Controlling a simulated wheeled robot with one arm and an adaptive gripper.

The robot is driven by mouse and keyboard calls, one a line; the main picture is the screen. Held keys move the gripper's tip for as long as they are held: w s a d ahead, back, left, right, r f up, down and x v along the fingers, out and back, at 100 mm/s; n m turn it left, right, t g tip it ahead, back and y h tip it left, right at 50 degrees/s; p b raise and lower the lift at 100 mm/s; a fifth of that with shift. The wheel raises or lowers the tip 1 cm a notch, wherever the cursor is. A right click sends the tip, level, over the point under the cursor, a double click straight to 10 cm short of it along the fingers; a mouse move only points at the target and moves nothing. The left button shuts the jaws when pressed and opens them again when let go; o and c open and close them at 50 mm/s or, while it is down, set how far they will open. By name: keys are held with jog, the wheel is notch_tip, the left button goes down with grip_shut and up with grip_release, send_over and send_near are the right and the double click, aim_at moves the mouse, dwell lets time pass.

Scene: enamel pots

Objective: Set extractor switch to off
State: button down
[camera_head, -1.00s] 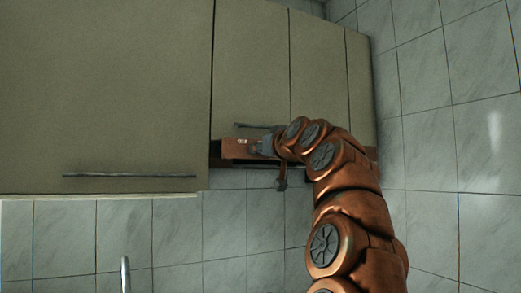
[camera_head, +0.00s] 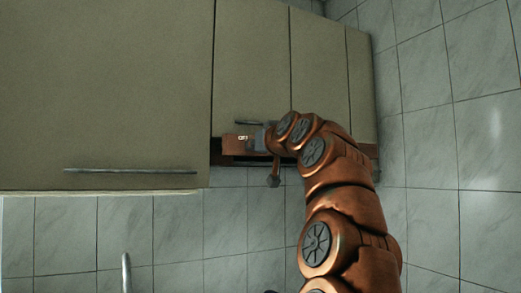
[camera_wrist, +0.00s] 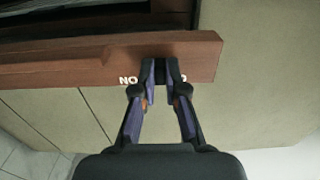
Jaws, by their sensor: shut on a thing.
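The extractor is a reddish-brown panel under the wall cabinets, in the head view (camera_head: 231,144) and across the top of the wrist view (camera_wrist: 60,72). White letters reading "NO" (camera_wrist: 128,80) show on its edge, left of my fingers in the wrist view. Another white mark (camera_wrist: 183,77) shows just right of them, partly covered. My gripper (camera_wrist: 161,74) is at this edge, its fingertips closed around a small dark switch (camera_wrist: 160,68) between the two marks. The fingers hide most of the switch, so I cannot tell its exact position. In the head view, my gripper (camera_head: 262,138) is at the panel's front.
Beige cabinet doors (camera_head: 100,90) hang above and left, with a long bar handle (camera_head: 130,171). A shorter handle (camera_head: 255,123) sits just above my gripper. Tiled walls (camera_head: 450,130) are behind and right. Open space lies below the cabinets.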

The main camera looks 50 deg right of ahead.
jog(key=c, duration=1.5)
grip_release()
jog(key=shift+s, duration=0.15)
jog(key=v, duration=1.1)
jog(key=shift+s+a, duration=0.2)
jog(key=shift+s, duration=0.15)
